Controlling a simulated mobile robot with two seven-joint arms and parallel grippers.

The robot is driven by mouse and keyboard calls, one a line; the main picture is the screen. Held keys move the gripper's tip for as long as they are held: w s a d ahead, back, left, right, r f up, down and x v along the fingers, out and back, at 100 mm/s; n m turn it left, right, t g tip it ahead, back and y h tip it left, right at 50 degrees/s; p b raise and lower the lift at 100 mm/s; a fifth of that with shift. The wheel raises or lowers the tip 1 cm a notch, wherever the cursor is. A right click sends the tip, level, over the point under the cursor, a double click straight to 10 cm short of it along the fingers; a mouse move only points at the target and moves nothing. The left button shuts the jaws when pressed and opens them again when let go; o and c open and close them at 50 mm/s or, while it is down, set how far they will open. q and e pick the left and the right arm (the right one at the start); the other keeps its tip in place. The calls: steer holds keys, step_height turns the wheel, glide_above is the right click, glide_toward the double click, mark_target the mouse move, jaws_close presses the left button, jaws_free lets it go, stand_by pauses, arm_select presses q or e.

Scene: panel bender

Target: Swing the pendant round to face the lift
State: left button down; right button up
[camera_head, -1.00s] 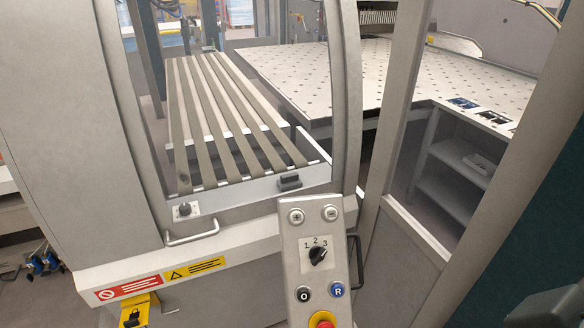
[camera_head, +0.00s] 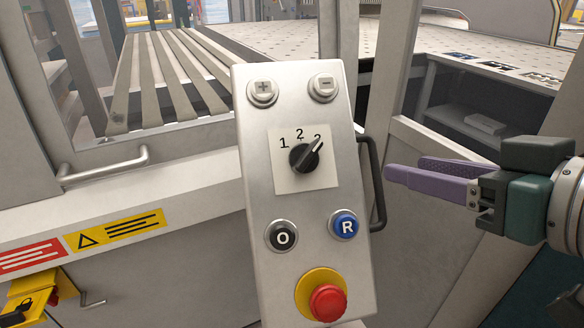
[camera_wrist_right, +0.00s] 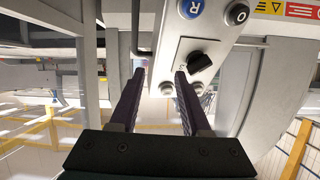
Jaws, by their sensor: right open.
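The pendant (camera_head: 255,195) is a grey, slightly tilted control box, its face turned toward me. It has plus and minus buttons, a 1-2-3 selector knob, O and R buttons and a red emergency stop. A dark bar handle (camera_head: 378,190) stands on its right side and also shows in the right wrist view (camera_wrist_right: 135,28). My right gripper (camera_head: 404,167) is open, its purple fingers pointing left at the handle, just right of it and apart from it. In the wrist view the pendant (camera_wrist_right: 228,30) lies beyond the fingertips (camera_wrist_right: 160,74). My left gripper is not in view. I cannot tell which thing is the lift.
A slatted table (camera_head: 165,85) lies behind the machine frame at left, and a dotted worktable (camera_head: 300,42) at the back. A grey post (camera_head: 398,75) rises behind the pendant. A yellow lock bracket (camera_head: 45,292) is at lower left. Shelves (camera_head: 455,115) stand at right.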

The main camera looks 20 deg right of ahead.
mark_target(379, 174)
steer(key=w+d+f+m+t+b, duration=0.15)
steer(key=d+f+t+b, duration=0.25)
steer(key=f+b, duration=0.7)
arm_select(q)
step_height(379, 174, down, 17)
steer(key=b, duration=0.2)
steer(key=shift+b, duration=0.4)
arm_select(e)
steer(key=shift+h, duration=0.6)
steer(key=w, duration=0.3)
steer(key=w+r, duration=0.1)
steer(key=w, duration=0.3)
steer(key=w+r, duration=0.1)
steer(key=w, duration=0.2)
steer(key=shift+w+d, duration=0.15)
steer(key=shift+w, duration=0.1)
jaws_close()
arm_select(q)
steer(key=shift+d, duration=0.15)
